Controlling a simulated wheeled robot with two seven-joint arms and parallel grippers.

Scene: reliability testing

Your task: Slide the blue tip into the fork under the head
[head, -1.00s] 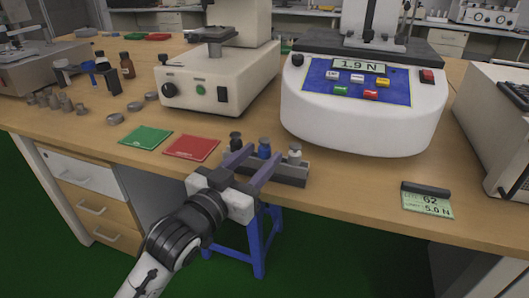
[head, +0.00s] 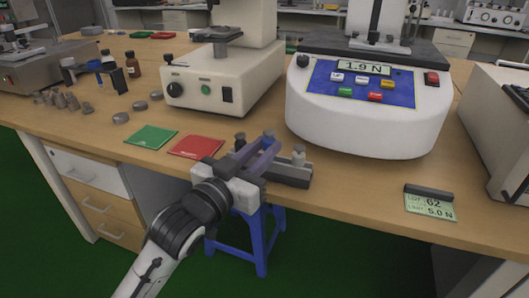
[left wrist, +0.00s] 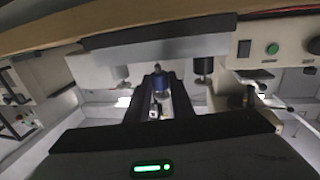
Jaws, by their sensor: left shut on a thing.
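My left gripper (head: 262,158) is at the grey rack (head: 292,174) near the table's front edge, its fingers shut on the blue tip. In the left wrist view the blue tip (left wrist: 160,83) shows between the two dark fingers. In the head view the fingers mostly hide it. A white tip (head: 298,157) and a dark tip (head: 240,141) stand in the rack on either side. The white tester (head: 360,128) behind shows 1.9 N on its display. A column and fixture (head: 378,40) rise at its back; I cannot make out the fork clearly. My right gripper is not in view.
A green mat (head: 151,137) and a red mat (head: 196,147) lie left of the rack. A card (head: 430,206) reading 62 and 5.0 N stands at right. Another instrument (head: 215,85), bottles and metal pieces occupy the left. Table between rack and card is clear.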

